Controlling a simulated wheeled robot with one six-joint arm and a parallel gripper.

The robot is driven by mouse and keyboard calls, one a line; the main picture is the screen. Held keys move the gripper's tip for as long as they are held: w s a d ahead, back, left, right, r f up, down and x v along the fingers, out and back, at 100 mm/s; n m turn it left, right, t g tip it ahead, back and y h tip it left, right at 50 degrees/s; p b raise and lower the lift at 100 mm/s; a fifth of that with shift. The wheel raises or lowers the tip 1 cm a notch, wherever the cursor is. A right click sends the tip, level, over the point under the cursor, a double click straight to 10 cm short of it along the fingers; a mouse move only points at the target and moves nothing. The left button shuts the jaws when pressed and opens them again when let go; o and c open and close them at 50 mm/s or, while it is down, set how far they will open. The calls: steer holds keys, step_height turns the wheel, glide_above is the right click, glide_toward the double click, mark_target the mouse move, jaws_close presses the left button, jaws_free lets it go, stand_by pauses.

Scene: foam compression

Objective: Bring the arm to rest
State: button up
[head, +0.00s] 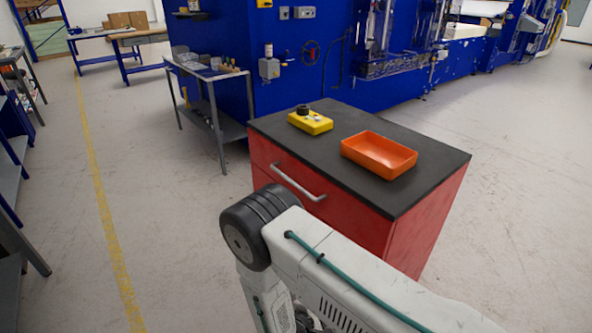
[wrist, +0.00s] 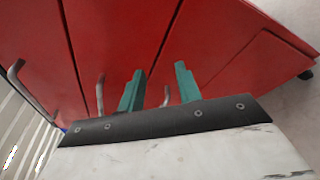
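My arm (head: 350,272), white with a black joint and a green cable, reaches in from the lower right of the head view and bends downward in front of the red cabinet. My gripper (wrist: 159,69) shows in the wrist view as two teal fingers standing apart, with nothing between them. It is open and touches nothing that I can see. Red cabinet fronts with grey handles lie beyond the fingers. The gripper cannot be made out in the head view.
The red cabinet (head: 423,233) has a dark top carrying a yellow box (head: 311,123) with a black knob and an empty orange tray (head: 379,155). A grey side table (head: 217,120) stands behind at left. The floor left of the cabinet is clear.

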steer(key=s+d+r+m+g+h, duration=0.1)
steer(key=s+d+r+m+g, duration=0.25)
steer(key=r, duration=0.55)
steer(key=s+d+r+m+g+h, duration=0.1)
steer(key=d+r+m+g, duration=0.1)
steer(key=d+r+g, duration=0.5)
steer(key=s+d+r+m+g+h, duration=0.1)
steer(key=s+r+m+g, duration=0.15)
steer(key=r, duration=0.85)
steer(key=s+d+r+m+y, duration=0.2)
steer(key=s+r+m+y, duration=0.1)
steer(key=s+r, duration=0.3)
steer(key=s+d+r+m+t+y, duration=0.1)
steer(key=s+r+y, duration=0.4)
steer(key=r, duration=0.5)
steer(key=s+d+r+m+y, duration=0.3)
steer(key=s+r+m+y, duration=0.1)
steer(key=s+r, duration=0.3)
steer(key=shift+s+d+r+m+y, duration=0.15)
steer(key=shift+s+r+m+y, duration=0.05)
steer(key=shift+r+m+y, duration=0.25)
